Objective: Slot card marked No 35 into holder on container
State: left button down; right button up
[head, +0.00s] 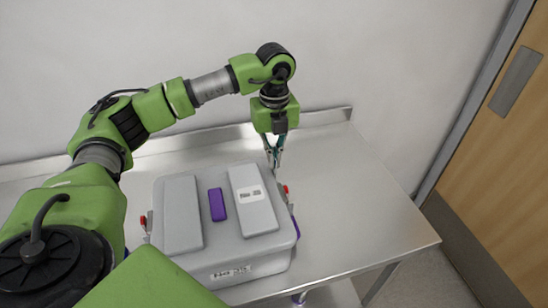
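A grey container (168,262) with a closed lid stands on the metal table. A white label with dark marks (251,194) lies on the right raised panel of its lid. Another white label with dark print (230,272) is on its front side. Both are too small to read, so I cannot tell which is the No 35 card or where the holder is. My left gripper (274,160) points down just behind the container's back right corner. Its fingertips are close together, and I cannot tell if anything is between them. My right gripper is out of view.
A purple piece (217,205) sits mid-lid. Red-tipped latches (285,189) are on the container's sides. The metal table (350,205) is bare to the right, with a raised rear edge by the wall. A wooden door (505,150) stands at the right.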

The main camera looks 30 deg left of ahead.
pick_arm(q)
jog(key=shift+f, duration=0.1)
jog(key=shift+f+b, duration=0.35)
jog(key=shift+f+b, duration=0.35)
jog(key=shift+f, duration=0.15)
dwell(0.4)
jog(key=c, duration=1.7)
grip_release()
jog(key=shift+f, duration=0.1)
